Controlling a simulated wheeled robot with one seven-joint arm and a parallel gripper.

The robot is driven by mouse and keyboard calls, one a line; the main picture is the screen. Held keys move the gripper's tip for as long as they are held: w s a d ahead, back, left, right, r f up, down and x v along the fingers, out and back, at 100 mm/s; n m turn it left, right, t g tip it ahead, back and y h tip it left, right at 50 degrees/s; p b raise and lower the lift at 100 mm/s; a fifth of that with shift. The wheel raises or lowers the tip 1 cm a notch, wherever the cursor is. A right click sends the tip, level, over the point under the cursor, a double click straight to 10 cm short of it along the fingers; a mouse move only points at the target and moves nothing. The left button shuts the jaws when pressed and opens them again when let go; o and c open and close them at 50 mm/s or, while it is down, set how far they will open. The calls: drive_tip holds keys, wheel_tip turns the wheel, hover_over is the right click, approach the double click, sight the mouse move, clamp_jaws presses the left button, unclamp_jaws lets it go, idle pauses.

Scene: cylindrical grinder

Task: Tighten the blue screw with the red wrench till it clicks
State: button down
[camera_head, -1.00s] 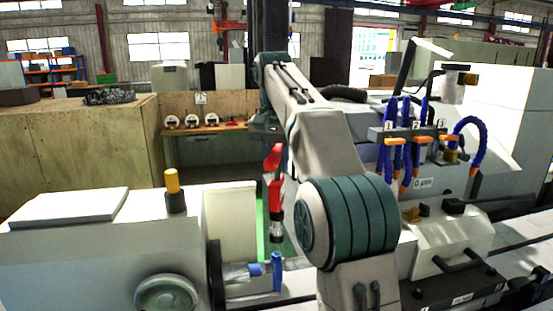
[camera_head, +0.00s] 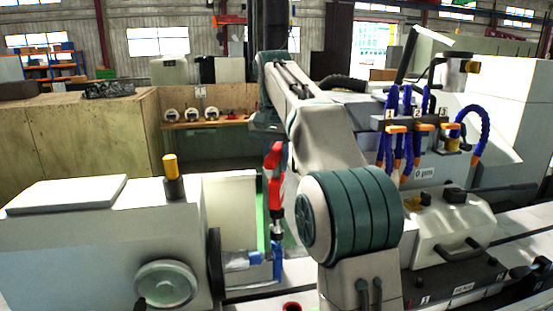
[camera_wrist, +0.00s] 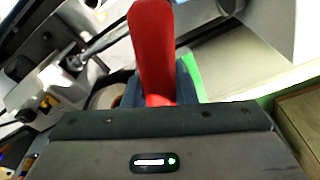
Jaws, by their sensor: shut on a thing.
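The red wrench (camera_head: 275,178) hangs upright in the head view, its dark and silver lower end reaching down to the blue screw (camera_head: 277,262). The blue screw stands on the machine between the left housing and my arm. The wrench end meets the top of the screw in the picture; whether it is seated cannot be told. In the wrist view the red wrench handle (camera_wrist: 152,50) rises from between my gripper's (camera_wrist: 160,95) dark fingers, which are shut on it. My arm partly hides my gripper in the head view, and the screw cannot be made out in the wrist view.
The left housing (camera_head: 100,240) carries a handwheel (camera_head: 166,284) and a yellow-topped knob (camera_head: 171,168). Blue coolant hoses with orange tips (camera_head: 397,132) stand to the right of my arm. A wooden bench with gauges (camera_head: 205,124) is behind.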

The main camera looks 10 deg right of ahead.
sight(277, 177)
drive_tip(key=shift+f, duration=0.2)
drive_tip(key=shift+f+b, duration=0.95)
drive_tip(key=shift+f, duration=0.65)
idle(0.6)
drive_tip(key=shift+s+f+m+p, duration=0.15)
drive_tip(key=shift+m+p, duration=0.7)
drive_tip(key=shift+m, duration=0.85)
